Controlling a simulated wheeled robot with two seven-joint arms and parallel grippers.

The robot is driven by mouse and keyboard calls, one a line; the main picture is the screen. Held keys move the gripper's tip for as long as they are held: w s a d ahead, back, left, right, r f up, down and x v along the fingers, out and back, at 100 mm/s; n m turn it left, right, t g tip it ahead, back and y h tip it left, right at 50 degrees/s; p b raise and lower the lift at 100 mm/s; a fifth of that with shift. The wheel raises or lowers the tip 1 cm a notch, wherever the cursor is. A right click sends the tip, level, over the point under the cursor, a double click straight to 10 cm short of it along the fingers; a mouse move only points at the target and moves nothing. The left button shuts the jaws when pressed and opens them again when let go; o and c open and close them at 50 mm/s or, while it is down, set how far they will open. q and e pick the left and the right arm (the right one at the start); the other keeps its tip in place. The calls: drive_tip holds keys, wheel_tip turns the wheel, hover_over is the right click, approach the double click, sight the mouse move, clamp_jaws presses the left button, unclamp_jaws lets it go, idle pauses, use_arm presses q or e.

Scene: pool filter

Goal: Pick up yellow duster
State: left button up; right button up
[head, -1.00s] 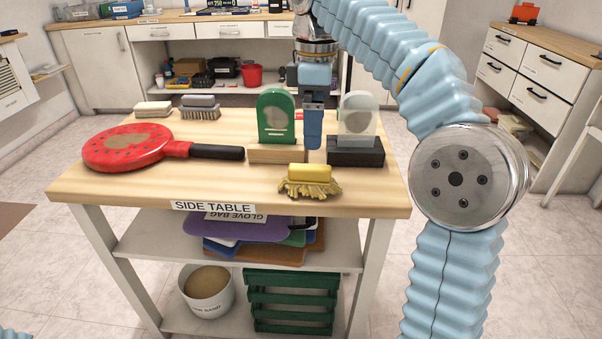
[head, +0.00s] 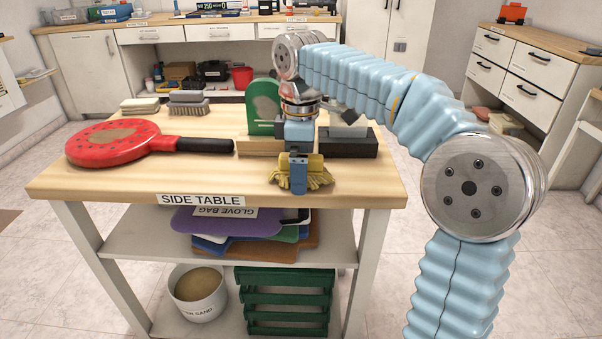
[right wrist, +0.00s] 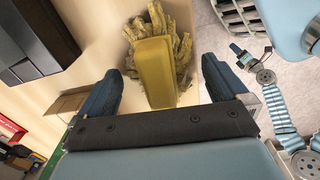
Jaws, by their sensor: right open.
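The yellow duster (head: 316,170) lies near the front edge of the side table (head: 110,188), yellow block on top and fringe spread below. My right gripper (head: 299,178) is at the duster, pointing down, and partly hides it in the head view. In the right wrist view the duster (right wrist: 155,65) lies between and just beyond the two dark fingers of my open gripper (right wrist: 160,85). Gaps show on both sides of the block, so the fingers are not closed on it. My left gripper is not in view.
Behind the duster stand a green-faced block (head: 262,105) on a wooden base and a dark base (head: 350,146) with a clear top. A red paddle (head: 112,142) lies left, with brushes (head: 188,106) behind. The table's front edge is close.

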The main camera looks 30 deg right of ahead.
drive_tip(key=shift+c, duration=0.3)
drive_tip(key=c, duration=1.1)
drive_tip(key=shift+r, duration=0.45)
wheel_tip(320, 180, up, 3)
drive_tip(key=shift+f+p, duration=0.1)
drive_tip(key=shift+p, duration=0.5)
drive_tip(key=s+r, duration=0.3)
drive_tip(key=s, duration=0.1)
drive_tip(key=s+r, duration=0.3)
drive_tip(key=s, duration=0.2)
drive_tip(key=s+r, duration=0.3)
drive_tip(key=s, duration=0.2)
drive_tip(key=shift+a+r, duration=0.2)
